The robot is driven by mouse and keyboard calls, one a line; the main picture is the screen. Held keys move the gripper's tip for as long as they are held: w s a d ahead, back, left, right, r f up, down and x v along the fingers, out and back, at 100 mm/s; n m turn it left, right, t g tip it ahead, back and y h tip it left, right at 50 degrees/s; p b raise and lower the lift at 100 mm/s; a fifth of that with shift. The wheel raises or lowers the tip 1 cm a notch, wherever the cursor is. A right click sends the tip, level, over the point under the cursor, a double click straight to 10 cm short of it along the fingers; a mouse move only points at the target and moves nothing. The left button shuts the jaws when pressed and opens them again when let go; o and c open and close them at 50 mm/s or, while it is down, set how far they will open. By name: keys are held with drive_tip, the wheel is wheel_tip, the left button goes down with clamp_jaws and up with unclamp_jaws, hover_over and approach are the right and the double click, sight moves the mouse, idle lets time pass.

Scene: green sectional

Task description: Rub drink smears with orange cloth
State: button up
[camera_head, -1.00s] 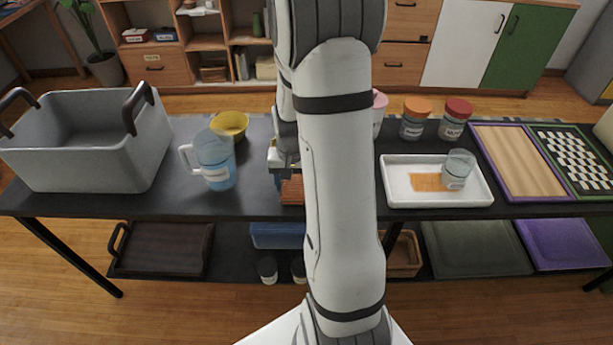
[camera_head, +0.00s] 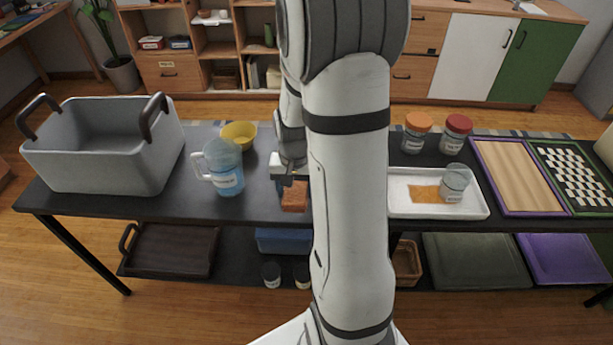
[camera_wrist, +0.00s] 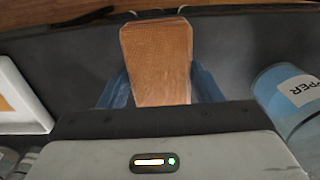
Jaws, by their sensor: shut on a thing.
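The orange cloth (camera_head: 294,197) is a thick orange-brown block. In the wrist view the cloth (camera_wrist: 157,62) stands between the two blue fingers of my gripper (camera_wrist: 160,88). My gripper (camera_head: 292,184) is shut on it, over the dark table between the jug and the white tray; I cannot tell whether the cloth touches the tabletop. An orange smear (camera_head: 425,194) lies on the floor of the white tray (camera_head: 402,211). A clear cup (camera_head: 456,180) with a label stands in the tray at the smear's right end. My arm hides the tray's left edge in the head view.
A blue labelled jug (camera_head: 224,170) and yellow bowl (camera_head: 239,134) stand left of my gripper, with a grey bin (camera_head: 95,160) farther left. Jars with orange (camera_head: 418,122) and red (camera_head: 459,123) lids stand behind the tray. A wooden board (camera_head: 517,178) lies right.

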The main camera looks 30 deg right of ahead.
drive_tip(key=shift+r+p, duration=0.7)
drive_tip(key=shift+r, duration=0.65)
